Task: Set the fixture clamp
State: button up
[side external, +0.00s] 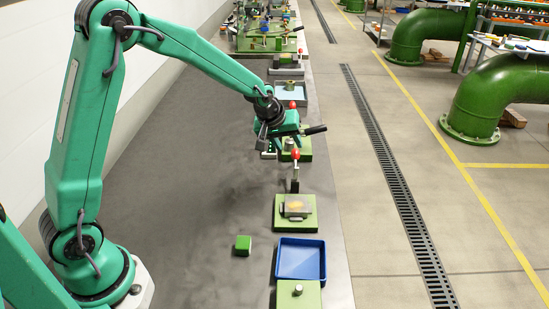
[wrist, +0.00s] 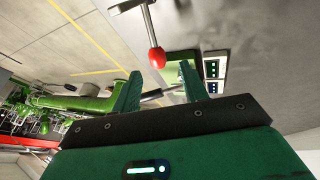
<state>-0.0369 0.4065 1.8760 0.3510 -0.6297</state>
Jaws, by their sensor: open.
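The fixture clamp stands on a green base plate (side external: 281,222) at the table's right side in the side view. A grey block with an orange patch (side external: 297,205) sits on that plate. Its lever stands up behind the block and ends in a red handle (side external: 298,158). In the wrist view a red knob (wrist: 156,57) on a metal rod shows just beyond the fingertips, between them in the picture. My gripper (side external: 285,150) is open and also shows in the wrist view (wrist: 160,72). It is over the far side of the clamp, close to the red handle; I cannot tell whether they touch.
A blue tray (side external: 301,260) and another green plate with a metal peg (side external: 298,290) lie in front. A small green block (side external: 243,245) lies to their left. More fixtures line the table behind. The table's left part is clear.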

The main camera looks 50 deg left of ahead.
aim_at(294, 152)
jog(key=shift+x, duration=2.35)
jog(key=shift+d, duration=0.2)
grip_shut()
